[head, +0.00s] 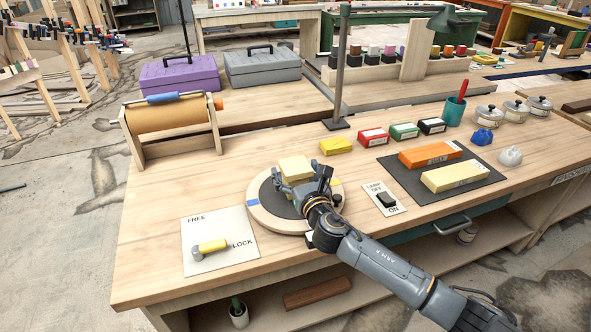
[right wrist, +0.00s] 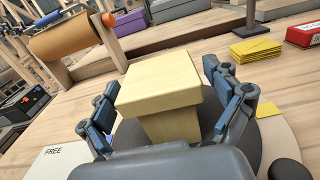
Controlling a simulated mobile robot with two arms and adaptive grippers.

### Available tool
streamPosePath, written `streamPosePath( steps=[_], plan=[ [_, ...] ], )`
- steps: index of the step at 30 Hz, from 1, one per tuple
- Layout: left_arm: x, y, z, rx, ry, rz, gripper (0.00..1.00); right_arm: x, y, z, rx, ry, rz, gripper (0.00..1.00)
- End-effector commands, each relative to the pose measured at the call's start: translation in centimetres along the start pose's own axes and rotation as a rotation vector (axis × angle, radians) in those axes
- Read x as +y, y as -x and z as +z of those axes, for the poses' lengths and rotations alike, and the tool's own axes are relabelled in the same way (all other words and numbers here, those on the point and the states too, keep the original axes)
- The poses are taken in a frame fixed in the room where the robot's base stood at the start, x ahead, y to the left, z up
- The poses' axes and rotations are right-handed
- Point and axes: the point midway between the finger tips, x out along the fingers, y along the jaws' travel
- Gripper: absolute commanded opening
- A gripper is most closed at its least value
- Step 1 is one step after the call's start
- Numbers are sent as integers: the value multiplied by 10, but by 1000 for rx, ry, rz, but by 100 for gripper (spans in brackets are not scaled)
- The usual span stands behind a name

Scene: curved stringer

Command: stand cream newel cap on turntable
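The cream newel cap (head: 296,166) is on the turntable (head: 267,217), over its dark centre. In the right wrist view the cap (right wrist: 160,82) has a wide square block above a narrower stem, and it looks upright. Its foot is partly hidden by my gripper. My right gripper (head: 302,183) reaches in over the turntable's front side. Its fingers (right wrist: 164,105) are spread on either side of the cap, with visible gaps. My left gripper is not in view.
A FREE/LOCK panel with a yellow lever (head: 212,246) lies left of the turntable. A lamp switch (head: 386,199) and a dark mat with orange and yellow blocks (head: 463,176) lie right. A lamp post (head: 340,80) and paper roll (head: 168,115) stand behind.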

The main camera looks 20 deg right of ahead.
Motion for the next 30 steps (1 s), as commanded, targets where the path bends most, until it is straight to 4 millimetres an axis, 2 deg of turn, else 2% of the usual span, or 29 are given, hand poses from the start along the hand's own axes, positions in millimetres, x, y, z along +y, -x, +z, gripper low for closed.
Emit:
streamPosePath(
  steps=[11, 14, 24, 30],
  plan=[
    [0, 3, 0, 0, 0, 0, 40, 0, 3, 4, 0, 0, 0, 92],
    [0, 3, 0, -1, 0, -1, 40, 0, 16, 2, 2, 0, 0, 92],
    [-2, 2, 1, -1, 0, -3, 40, 0, 88, 2, 2, 0, 2, 92],
    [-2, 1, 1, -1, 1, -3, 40, 0, 114, 2, 1, -1, 1, 92]
  ],
)
